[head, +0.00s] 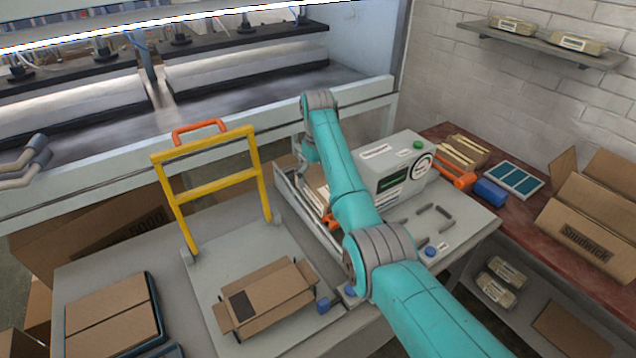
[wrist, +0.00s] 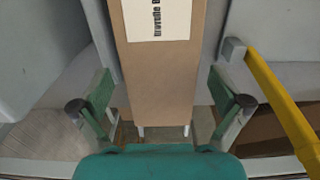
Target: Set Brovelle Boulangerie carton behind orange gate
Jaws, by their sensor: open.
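In the wrist view, a tall brown carton (wrist: 160,85) with a white label, partly reading "Brovelle B", stands between my gripper's fingers. My gripper (wrist: 160,92) is open, with a gap between the carton and each finger. In the head view, my gripper is mostly hidden by my arm, over the grey metal channel (head: 290,195). Brown cardboard (head: 316,188) shows inside that channel, partly covered by my arm. To its left stands a yellow-orange gate frame (head: 208,186) with an orange handle (head: 199,128) at its top. A yellow bar (wrist: 283,105) also shows at right in the wrist view.
An open carton (head: 265,297) lies on the grey plate in front of the gate. A grey machine (head: 395,165) with a green button stands right of my arm. Flat cardboard (head: 112,315) lies front left. The large press (head: 190,85) fills the back.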

